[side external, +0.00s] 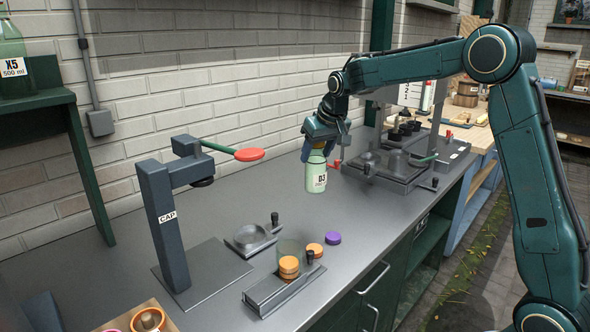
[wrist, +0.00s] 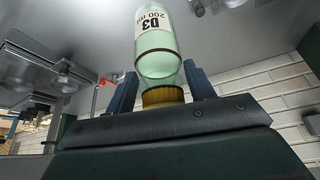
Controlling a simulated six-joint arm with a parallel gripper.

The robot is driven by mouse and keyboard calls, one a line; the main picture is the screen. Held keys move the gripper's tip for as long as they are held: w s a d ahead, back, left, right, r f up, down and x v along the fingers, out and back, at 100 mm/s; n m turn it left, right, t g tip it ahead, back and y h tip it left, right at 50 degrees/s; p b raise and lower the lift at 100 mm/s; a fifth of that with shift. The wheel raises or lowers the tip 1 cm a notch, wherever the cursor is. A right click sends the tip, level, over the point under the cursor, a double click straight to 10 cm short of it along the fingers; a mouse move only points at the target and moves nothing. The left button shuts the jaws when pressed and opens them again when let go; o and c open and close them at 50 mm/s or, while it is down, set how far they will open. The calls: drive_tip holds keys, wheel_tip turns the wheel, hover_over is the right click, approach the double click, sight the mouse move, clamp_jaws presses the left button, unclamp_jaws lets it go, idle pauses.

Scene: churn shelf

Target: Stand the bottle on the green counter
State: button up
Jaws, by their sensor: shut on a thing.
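The bottle (side external: 316,178) is pale green and see-through, with a white label reading D3. It hangs nearly upright, base down, from my gripper (side external: 319,150). The counter (side external: 225,220) has a bare grey top and a green front. The bottle is over this top; the gap beneath it is hard to judge.
A capping press (side external: 163,225) with a red-knobbed lever stands left. A grey dish (side external: 249,237), a cap holder (side external: 283,288) with orange caps and a purple cap (side external: 333,238) lie nearer. Grey fixtures (side external: 390,170) stand right of the bottle. Another bottle (side external: 13,60) stands on the left shelf.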

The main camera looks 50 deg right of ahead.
drive_tip(key=s+d+m+h, duration=0.1)
drive_tip(key=s+d+m, duration=0.2)
drive_tip(key=s+d, duration=0.95)
drive_tip(key=shift+s+a+f, duration=0.1)
drive_tip(key=shift+s+f, duration=0.05)
drive_tip(key=shift+f, duration=1.25)
drive_tip(key=shift+s+a+f, duration=0.1)
drive_tip(key=shift+s+f, duration=0.05)
drive_tip(key=shift+f, duration=1.2)
drive_tip(key=shift+f, duration=1.95)
drive_tip(key=shift+f, duration=0.15)
drive_tip(key=shift+f, duration=0.45)
drive_tip(key=shift+f, duration=0.85)
